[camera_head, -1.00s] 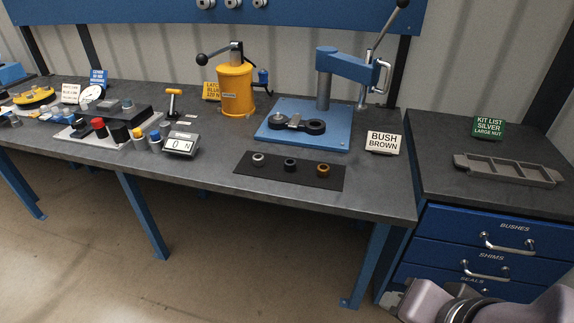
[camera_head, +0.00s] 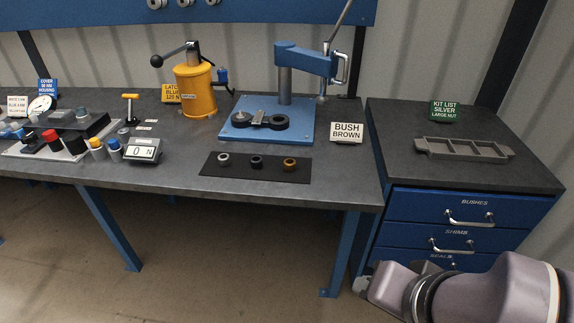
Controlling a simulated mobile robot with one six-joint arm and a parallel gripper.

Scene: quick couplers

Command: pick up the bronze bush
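The bronze bush (camera_head: 290,164) is a small orange-brown ring. It sits at the right end of a black mat (camera_head: 256,175) near the front edge of the bench. A black bush (camera_head: 257,162) is in the middle of the mat and a silver-grey bush (camera_head: 224,159) at its left. A sign reading BUSH BROWN (camera_head: 346,132) stands to the right behind the mat. My arm shows at the lower right, below the bench top and well away from the bush. I cannot make out gripper fingers there.
A blue press (camera_head: 300,130) stands behind the mat, with a yellow pot (camera_head: 195,92) to its left. A force display (camera_head: 143,150) stands left of the mat. At right, a grey divided tray (camera_head: 463,149) lies on the blue drawer cabinet (camera_head: 460,219).

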